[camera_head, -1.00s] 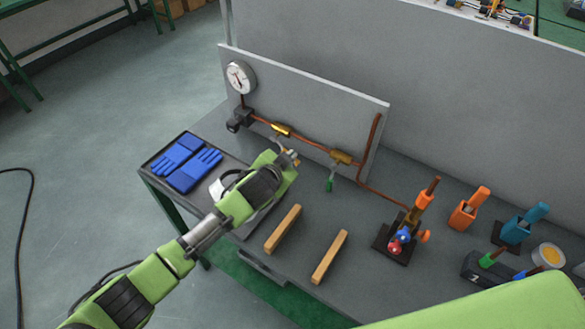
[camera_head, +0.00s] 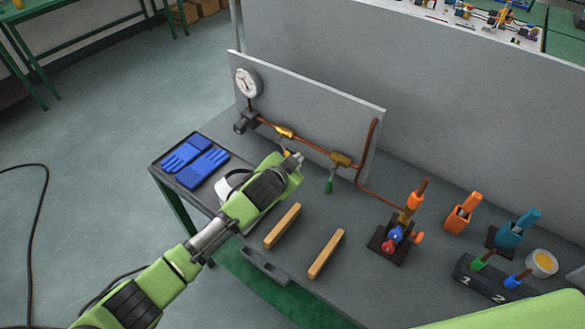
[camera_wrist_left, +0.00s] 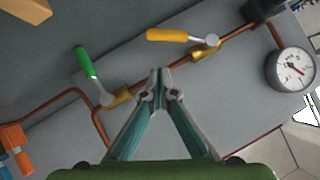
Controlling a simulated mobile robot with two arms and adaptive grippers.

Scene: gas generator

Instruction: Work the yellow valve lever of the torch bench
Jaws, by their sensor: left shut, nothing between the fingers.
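The yellow valve lever (camera_wrist_left: 168,35) shows fully in the left wrist view, sticking out sideways from a brass valve (camera_wrist_left: 208,50) on the copper pipe. In the head view only a bit of yellow (camera_head: 287,152) shows below that valve (camera_head: 284,132), close behind my left gripper. My left gripper (camera_head: 297,158) is shut and empty in front of the panel. In the left wrist view its fingertips (camera_wrist_left: 160,72) meet below the yellow lever in the picture, clear of it. I cannot tell the gap in depth. My right gripper is not in view.
A green lever (camera_wrist_left: 86,62) hangs from a second valve on the same pipe. The pressure gauge (camera_head: 248,82) is at the panel's left end. Blue gloves (camera_head: 195,162), wooden bars (camera_head: 326,254) and a torch stand (camera_head: 388,244) occupy the bench. The bench between bars and stand is clear.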

